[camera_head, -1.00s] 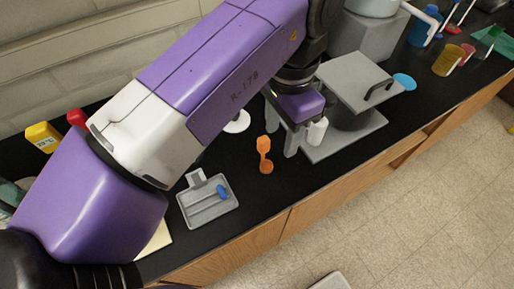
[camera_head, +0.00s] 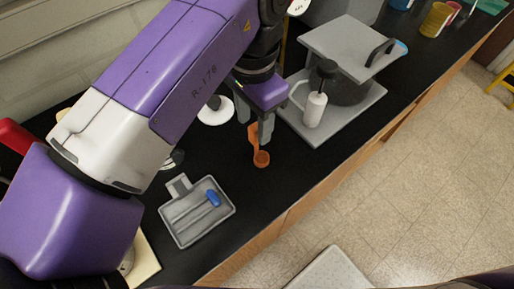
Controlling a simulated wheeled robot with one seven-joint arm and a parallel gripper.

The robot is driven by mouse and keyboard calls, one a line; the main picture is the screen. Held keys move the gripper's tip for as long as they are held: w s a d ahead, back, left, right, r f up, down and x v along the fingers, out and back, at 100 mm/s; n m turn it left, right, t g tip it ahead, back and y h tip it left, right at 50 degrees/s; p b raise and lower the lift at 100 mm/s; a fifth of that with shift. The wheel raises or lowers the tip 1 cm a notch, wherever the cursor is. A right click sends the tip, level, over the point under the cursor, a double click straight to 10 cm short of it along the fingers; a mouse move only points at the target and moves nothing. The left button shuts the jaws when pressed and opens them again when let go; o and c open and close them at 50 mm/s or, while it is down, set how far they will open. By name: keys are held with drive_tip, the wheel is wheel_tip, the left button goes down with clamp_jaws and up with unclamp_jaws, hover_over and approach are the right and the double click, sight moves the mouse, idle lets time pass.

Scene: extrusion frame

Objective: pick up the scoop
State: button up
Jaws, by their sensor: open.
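The orange scoop (camera_head: 259,149) lies on the black counter, its round bowl toward the front edge and its handle pointing to the back. My gripper (camera_head: 255,126) is open, fingers pointing down, at the handle end of the scoop. One finger overlaps the area beside the handle in this view. I cannot tell whether the fingers touch the scoop or hang above it.
A grey tray (camera_head: 184,232) with a blue-handled item (camera_head: 213,198) lies to the left. A white round object (camera_head: 216,112) sits behind. The counter in front of the scoop is clear.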

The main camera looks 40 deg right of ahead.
sight(256, 143)
drive_tip(key=shift+s+d+f+p, duration=0.1)
drive_tip(key=shift+f+p, duration=0.1)
drive_tip(key=shift+f, duration=1.55)
drive_tip(key=shift+s+f+p, duration=0.1)
drive_tip(key=shift+f+p, duration=0.1)
drive_tip(key=shift+f, duration=1.5)
clamp_jaws()
